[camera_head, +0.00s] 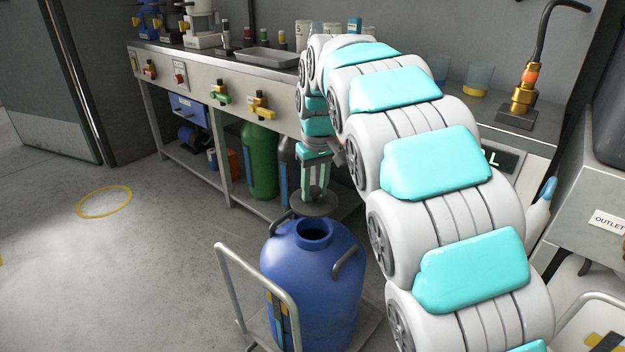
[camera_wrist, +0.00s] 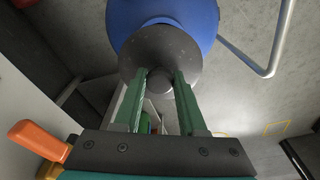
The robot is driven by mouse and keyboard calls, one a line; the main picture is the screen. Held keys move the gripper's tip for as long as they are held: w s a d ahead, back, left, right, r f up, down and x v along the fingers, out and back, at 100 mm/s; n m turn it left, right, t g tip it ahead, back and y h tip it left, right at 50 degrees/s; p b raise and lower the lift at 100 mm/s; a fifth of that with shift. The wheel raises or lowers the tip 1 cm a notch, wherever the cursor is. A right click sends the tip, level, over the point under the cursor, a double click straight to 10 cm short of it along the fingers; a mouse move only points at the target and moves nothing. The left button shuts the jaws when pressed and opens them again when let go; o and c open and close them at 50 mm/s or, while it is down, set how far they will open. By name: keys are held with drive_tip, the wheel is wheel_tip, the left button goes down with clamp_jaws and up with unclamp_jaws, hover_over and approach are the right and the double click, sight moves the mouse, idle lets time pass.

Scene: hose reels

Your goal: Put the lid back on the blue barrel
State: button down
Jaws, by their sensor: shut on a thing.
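The blue barrel (camera_head: 312,278) stands upright on a cart in the head view, its round dark mouth open at the top. My gripper (camera_head: 315,194) is above and slightly behind the mouth, pointing down. It is shut on the knob of the dark grey round lid (camera_head: 313,207), which hangs apart from the mouth. In the wrist view the lid (camera_wrist: 158,52) is held by its knob between the green fingers (camera_wrist: 160,78). The blue barrel (camera_wrist: 205,15) shows beyond the lid there, and the lid hides the mouth.
The cart's metal handle (camera_head: 255,290) rises at the barrel's left. Two curved handles stand on the barrel's shoulder, one near the lid (camera_head: 279,221). A workbench (camera_head: 205,80) with a green cylinder (camera_head: 259,160) below stands behind. Floor at left is clear.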

drive_tip(key=shift+a+f, duration=0.15)
drive_tip(key=shift+f, duration=0.15)
drive_tip(key=shift+f+b, duration=1)
drive_tip(key=shift+f, duration=2.05)
drive_tip(key=shift+f, duration=0.15)
idle(0.5)
unclamp_jaws()
idle(0.6)
